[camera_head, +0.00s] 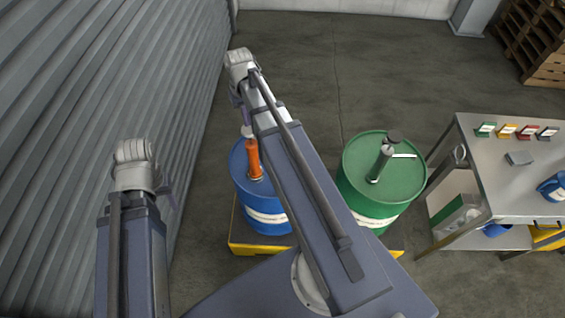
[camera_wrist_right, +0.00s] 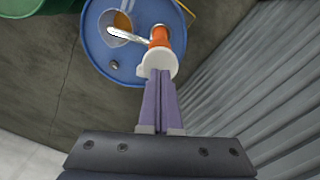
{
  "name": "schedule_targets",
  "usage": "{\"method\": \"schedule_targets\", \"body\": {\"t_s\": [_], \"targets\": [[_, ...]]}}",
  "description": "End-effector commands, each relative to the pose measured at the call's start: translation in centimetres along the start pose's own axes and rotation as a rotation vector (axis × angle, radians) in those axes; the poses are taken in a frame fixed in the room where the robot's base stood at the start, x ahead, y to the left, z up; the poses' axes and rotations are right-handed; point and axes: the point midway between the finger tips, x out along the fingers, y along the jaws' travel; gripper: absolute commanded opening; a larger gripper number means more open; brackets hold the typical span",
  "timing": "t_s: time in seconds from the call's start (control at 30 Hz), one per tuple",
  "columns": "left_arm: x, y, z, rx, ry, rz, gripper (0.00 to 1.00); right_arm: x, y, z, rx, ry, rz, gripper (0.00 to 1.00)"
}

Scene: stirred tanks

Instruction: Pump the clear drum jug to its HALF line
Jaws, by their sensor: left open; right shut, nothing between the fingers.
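The blue drum (camera_head: 248,204) stands beside the wall with an orange hand pump (camera_head: 253,160) on its top. In the right wrist view the orange pump (camera_wrist_right: 160,38) has a white top (camera_wrist_right: 157,66) and a pale spout. A clear-looking vessel (camera_wrist_right: 112,39) with amber contents sits under the spout; its line cannot be read. My right gripper (camera_head: 243,116) is shut and empty over the pump; in the wrist view its fingertips (camera_wrist_right: 158,75) meet or overlap the white top, and contact is unclear. My left gripper (camera_head: 167,192) is open and empty at the left.
A green drum (camera_head: 362,165) with a dark pump (camera_head: 380,164) stands to the right. A metal bench (camera_head: 490,152) at the right holds several coloured cards and a blue container (camera_head: 553,187). The ribbed wall is close at left.

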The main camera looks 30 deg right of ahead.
Motion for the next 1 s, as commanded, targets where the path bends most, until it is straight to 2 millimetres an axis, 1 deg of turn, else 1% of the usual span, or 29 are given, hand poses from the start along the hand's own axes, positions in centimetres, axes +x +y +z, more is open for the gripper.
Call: {"method": "schedule_targets", "body": {"t_s": [1.0], "targets": [[2.8, 0.2, -0.2, 0.006, 0.0, -0.001, 0.49, 2.8, 0.0, 0.0, 0.0, 0.0, 0.0, 0.0]]}}
